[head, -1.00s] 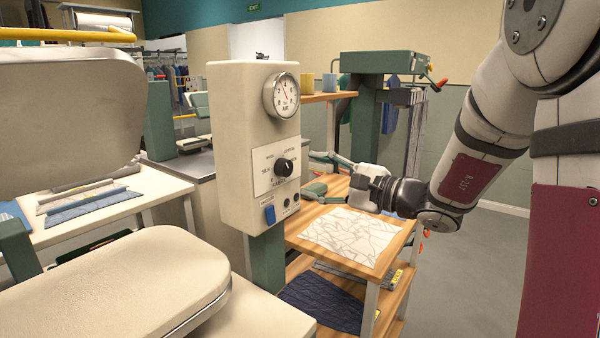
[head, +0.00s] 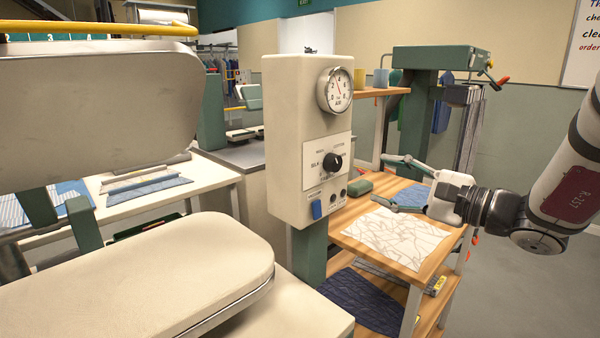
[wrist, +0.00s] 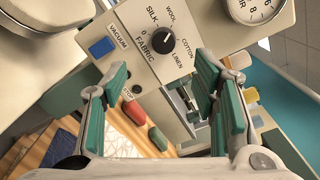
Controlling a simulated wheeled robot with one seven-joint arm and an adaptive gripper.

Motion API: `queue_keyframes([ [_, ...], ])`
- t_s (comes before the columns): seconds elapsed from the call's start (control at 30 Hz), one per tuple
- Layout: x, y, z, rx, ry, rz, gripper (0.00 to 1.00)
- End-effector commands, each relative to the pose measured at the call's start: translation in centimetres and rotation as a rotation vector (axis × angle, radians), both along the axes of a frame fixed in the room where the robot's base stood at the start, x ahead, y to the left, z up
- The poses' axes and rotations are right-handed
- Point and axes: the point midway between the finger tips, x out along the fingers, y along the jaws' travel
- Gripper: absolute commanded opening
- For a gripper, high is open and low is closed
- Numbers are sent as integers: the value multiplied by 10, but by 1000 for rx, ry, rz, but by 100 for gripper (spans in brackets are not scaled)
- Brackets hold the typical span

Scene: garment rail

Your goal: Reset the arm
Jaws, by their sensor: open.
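My gripper (head: 398,184) is open and empty in the head view, above the wooden table and to the right of the control box. Its two green-padded fingers point left toward the box. In the wrist view my gripper (wrist: 165,100) has its fingers spread wide, with nothing between them but the view of the box beyond. The cream control box (head: 287,135) carries a round gauge (head: 335,90), a black fabric dial (head: 332,162) and a blue vacuum button (head: 316,209). The dial (wrist: 158,41) also shows in the wrist view.
A patterned white sheet (head: 397,238) lies on the wooden table (head: 432,278) below my gripper. A cream press with a padded board (head: 140,280) fills the left foreground. Dark blue cloth (head: 362,302) lies on the lower shelf. Open floor (head: 530,290) is at the right.

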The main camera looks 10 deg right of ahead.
Motion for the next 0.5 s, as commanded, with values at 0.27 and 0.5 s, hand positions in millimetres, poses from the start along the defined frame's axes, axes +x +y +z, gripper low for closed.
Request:
queue_keyframes([
  [0.27,-88,107,16,-275,103,357,54],
  [0.5,-209,152,0,-753,190,678,54],
])
